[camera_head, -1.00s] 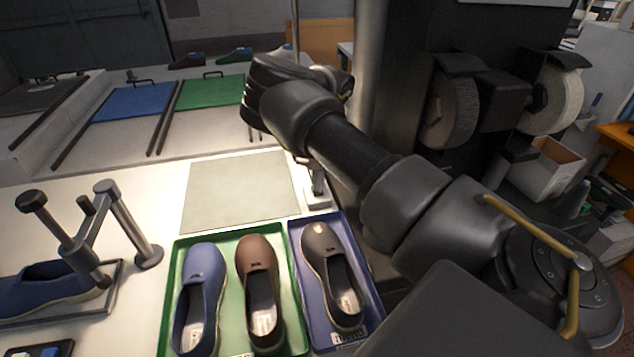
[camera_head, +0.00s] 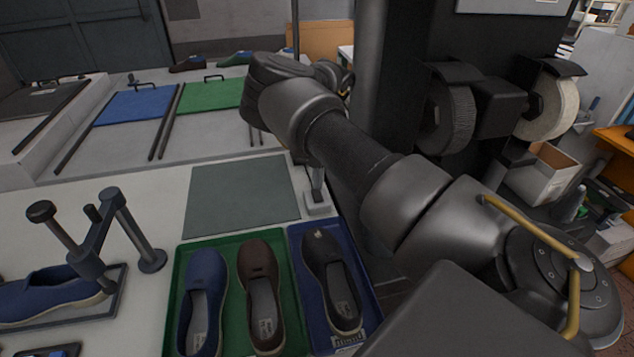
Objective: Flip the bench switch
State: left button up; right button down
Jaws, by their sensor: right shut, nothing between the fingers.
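The bench switch appears to be the small pale grey box (camera_head: 318,204) with a short upright part, at the bench's right edge by the grey-green mat. My right arm reaches in from the right, and its wrist bends over the bench behind the mat. My right gripper (camera_head: 301,158) is mostly hidden behind my own arm, just above and behind the switch box. It is shut and holds nothing. Whether it touches the switch, and the lever's exact position, are hidden. My left gripper is not in view.
The mat (camera_head: 243,196) is bare. A green tray (camera_head: 232,246) with a blue and a brown shoe and a blue tray (camera_head: 303,284) with a dark shoe stand in front. A post fixture (camera_head: 118,226) stands left. A dark machine column (camera_head: 392,70) rises at the right.

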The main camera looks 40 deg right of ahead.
aim_at(318, 197)
notch_tip(318, 197, up, 4)
jog(key=shift+f+p, duration=0.25)
jog(key=shift+p, duration=0.75)
jog(key=shift+f, duration=0.1)
